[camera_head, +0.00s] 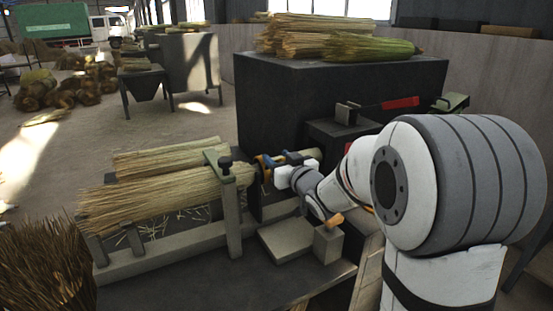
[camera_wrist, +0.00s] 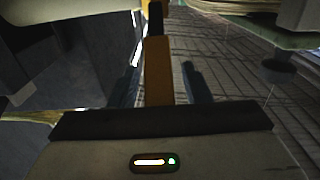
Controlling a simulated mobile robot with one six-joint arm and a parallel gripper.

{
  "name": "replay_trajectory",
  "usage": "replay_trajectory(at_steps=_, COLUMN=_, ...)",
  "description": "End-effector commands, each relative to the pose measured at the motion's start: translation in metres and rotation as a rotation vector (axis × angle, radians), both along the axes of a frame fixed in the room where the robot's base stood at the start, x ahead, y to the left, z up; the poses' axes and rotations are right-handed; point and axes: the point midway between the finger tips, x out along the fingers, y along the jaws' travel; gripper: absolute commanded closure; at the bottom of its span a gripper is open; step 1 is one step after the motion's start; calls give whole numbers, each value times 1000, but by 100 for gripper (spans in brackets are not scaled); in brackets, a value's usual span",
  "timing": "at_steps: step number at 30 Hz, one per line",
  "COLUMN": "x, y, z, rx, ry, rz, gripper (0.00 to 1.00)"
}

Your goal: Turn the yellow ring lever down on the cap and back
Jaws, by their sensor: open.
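The yellow ring (camera_head: 264,166) sits around the end of the straw bundle's holder in the head view, partly hidden by my gripper. My gripper (camera_head: 277,167) is right at the ring, reaching in from the right. In the wrist view a yellow-orange lever (camera_wrist: 158,70) with a dark upper part stands upright between the two dark fingers of my gripper (camera_wrist: 162,78). The fingers are open, with a gap visible on each side of the lever. The cap cannot be made out clearly behind the gripper.
A straw bundle (camera_head: 165,201) lies in a grey frame (camera_head: 231,215) left of the gripper. A dark block (camera_head: 335,85) with more straw on top stands behind. A small grey block (camera_head: 327,244) stands below the wrist.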

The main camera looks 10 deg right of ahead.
Motion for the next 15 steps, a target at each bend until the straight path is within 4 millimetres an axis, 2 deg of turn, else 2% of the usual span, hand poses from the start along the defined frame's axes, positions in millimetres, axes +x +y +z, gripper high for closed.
replay_trajectory(at_steps=3, x=7, y=3, z=0, rx=0, ry=0, rz=0, gripper=56)
replay_trajectory(at_steps=11, x=8, y=3, z=0, rx=0, ry=0, rz=0, gripper=56)
replay_trajectory(at_steps=15, x=8, y=3, z=0, rx=0, ry=0, rz=0, gripper=67)
